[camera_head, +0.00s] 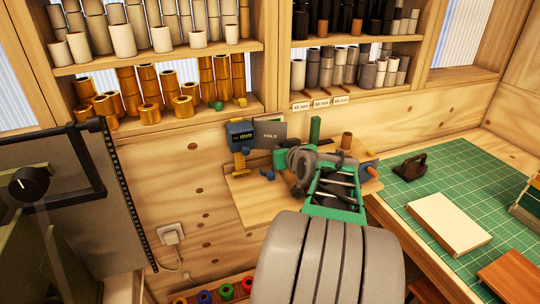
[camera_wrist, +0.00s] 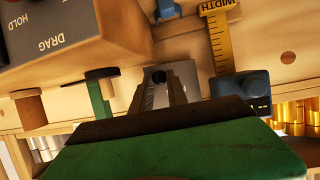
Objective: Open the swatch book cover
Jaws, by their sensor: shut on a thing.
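The swatch book's dark grey cover (camera_head: 270,134), with light lettering, stands towards the back of a wooden work surface, beside a blue box with a display. In the wrist view, a grey part of the swatch book (camera_wrist: 184,82) shows between and behind my fingers. My gripper (camera_head: 290,162) reaches in from the front, just below and right of the book. In the wrist view my gripper (camera_wrist: 168,82) has its dark fingers close together, shut on the cover. The exact contact is partly hidden by the fingers and wrist.
The blue box (camera_head: 239,133) shows beside the book; it also shows in the wrist view (camera_wrist: 243,88). A green post (camera_head: 315,130) and small orange piece (camera_head: 370,170) stand close by. A green cutting mat (camera_head: 400,203) with a pale block (camera_head: 447,222) lies right. Shelves of rolls are behind.

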